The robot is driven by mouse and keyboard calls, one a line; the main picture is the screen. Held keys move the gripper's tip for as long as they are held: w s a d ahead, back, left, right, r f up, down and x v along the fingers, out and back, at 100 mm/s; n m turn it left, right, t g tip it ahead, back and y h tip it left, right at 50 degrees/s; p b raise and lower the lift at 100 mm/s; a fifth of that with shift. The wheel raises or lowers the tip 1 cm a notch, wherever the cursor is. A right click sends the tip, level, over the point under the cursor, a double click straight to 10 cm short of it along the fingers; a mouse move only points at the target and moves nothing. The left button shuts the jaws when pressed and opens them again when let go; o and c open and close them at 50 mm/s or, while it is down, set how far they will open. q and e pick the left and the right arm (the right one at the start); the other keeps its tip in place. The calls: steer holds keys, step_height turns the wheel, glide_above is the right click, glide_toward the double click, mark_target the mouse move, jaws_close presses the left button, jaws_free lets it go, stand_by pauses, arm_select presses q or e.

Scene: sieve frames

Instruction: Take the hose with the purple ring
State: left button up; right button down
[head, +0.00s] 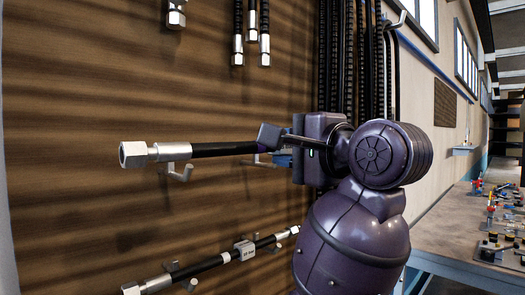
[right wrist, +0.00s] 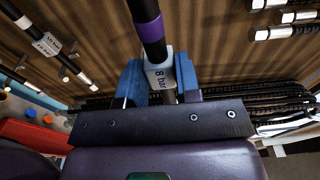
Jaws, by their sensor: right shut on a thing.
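The black hose with the purple ring (head: 222,149) lies roughly level in front of the slatted wall in the head view. Its silver hex fitting (head: 134,154) points left. In the right wrist view the purple ring (right wrist: 150,28) is just beyond the fingers, next to a pale label (right wrist: 160,75) reading "8 bar". My right gripper (right wrist: 159,80) is shut on the hose at this label, one blue finger on each side. The right gripper (head: 276,148) also shows in the head view, where it covers the hose's right part. My left gripper is out of view.
A wall hook (head: 181,173) sits just below the hose; I cannot tell whether they touch. Another labelled hose (head: 212,264) hangs lower on hooks. Several hose ends (head: 238,50) hang above. A workbench (head: 447,232) with small parts stands at the right.

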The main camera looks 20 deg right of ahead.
mark_target(285, 145)
steer(key=b+v, duration=0.1)
steer(key=v, duration=0.2)
steer(key=shift+d+r, duration=0.1)
steer(key=shift+d, duration=0.05)
steer(key=shift+s+d+f+b, duration=0.1)
steer(key=shift+s+f+b, duration=0.1)
steer(key=shift+s+b, duration=0.6)
steer(key=shift+b+v, duration=0.95)
steer(key=shift+b, duration=0.4)
